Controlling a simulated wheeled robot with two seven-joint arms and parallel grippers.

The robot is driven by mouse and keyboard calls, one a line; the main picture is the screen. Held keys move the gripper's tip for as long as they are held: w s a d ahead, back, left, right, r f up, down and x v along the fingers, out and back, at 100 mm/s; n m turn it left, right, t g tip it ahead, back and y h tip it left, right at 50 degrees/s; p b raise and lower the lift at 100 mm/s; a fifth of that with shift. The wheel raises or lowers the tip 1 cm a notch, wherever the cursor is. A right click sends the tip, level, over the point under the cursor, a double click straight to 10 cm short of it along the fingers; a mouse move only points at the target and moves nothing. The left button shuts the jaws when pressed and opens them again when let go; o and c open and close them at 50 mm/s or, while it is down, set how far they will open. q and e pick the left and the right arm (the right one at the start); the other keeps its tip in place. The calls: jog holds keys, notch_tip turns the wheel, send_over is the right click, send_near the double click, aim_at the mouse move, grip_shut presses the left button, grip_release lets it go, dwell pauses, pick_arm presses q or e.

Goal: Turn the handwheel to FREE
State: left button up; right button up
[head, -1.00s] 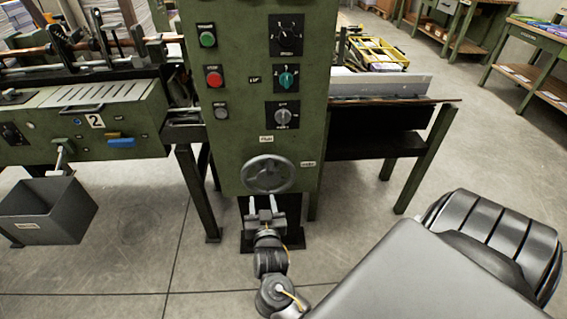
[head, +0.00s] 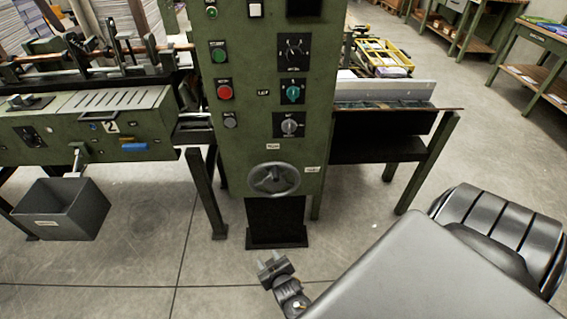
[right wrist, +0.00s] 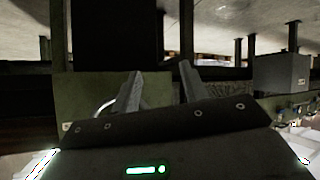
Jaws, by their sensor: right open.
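The grey handwheel (head: 274,180) is mounted low on the front of the green machine column. A small white label (head: 273,146) sits above it and another label (head: 312,169) to its upper right; their words are too small to read. My right gripper (head: 271,259) is open and empty, well below the wheel and apart from it, in front of the column's dark base. In the right wrist view its two fingers (right wrist: 158,88) are spread with nothing between them. My left gripper is out of view.
The column carries a green button (head: 219,55), a red button (head: 225,92) and several dials above the wheel. Table legs flank the column. The floor in front is clear.

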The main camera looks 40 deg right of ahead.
jog(key=s+f+n+g+y+p, duration=0.1)
jog(key=s+f+g+p, duration=0.1)
jog(key=s+f, duration=0.5)
jog(key=shift+s+a+n+g+y, duration=0.2)
jog(key=shift+s+n+g+y, duration=0.15)
jog(key=shift+s, duration=0.4)
jog(key=shift+f, duration=0.1)
